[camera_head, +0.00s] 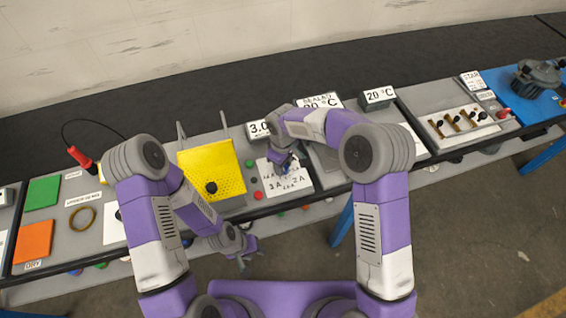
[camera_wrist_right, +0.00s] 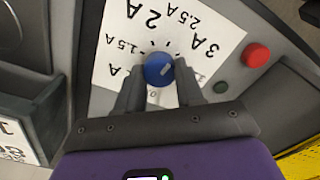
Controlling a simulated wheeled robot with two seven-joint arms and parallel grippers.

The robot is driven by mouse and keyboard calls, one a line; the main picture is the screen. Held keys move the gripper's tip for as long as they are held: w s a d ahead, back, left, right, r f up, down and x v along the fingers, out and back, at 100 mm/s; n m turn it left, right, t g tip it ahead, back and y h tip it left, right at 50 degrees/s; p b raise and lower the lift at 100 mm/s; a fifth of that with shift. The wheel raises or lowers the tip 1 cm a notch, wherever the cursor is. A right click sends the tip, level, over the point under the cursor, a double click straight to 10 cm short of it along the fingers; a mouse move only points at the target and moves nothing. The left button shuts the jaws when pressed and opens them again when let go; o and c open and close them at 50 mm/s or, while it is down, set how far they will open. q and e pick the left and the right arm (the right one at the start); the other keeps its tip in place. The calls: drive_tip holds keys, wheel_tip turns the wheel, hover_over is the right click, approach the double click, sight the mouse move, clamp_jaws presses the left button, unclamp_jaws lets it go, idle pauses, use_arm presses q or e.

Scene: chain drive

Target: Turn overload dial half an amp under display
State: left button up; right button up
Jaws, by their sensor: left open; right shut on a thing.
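The blue overload dial (camera_wrist_right: 158,69) sits on a white scale plate (camera_wrist_right: 100,75) printed with amp marks, 1.5 A, 2 A, 2.5 A and 3 A among them. In the right wrist view its pale pointer mark slants up and right, roughly toward the 3 A side. My right gripper (camera_wrist_right: 160,78) is shut on the dial, a finger on each side. The head view shows this plate (camera_head: 298,184), with my right gripper (camera_head: 282,167) over it. The display (camera_head: 258,129) behind reads 3.0; its right part is hidden by my right arm. My left gripper (camera_head: 243,258) is open and empty, in front of the bench edge.
A red button (camera_wrist_right: 257,54) and a green button (camera_wrist_right: 221,87) lie close beside the plate. A yellow perforated guard (camera_head: 212,168) stands left of it. Temperature displays, one reading 20 °C (camera_head: 379,96), stand behind and right. A row of levers (camera_head: 458,122) is farther right.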

drive_tip(key=shift+n, duration=0.7)
drive_tip(key=o, duration=1)
drive_tip(key=shift+o, duration=0.2)
wheel_tip(320, 180, up, 8)
drive_tip(key=shift+f+p, duration=0.15)
drive_tip(key=shift+p, duration=0.4)
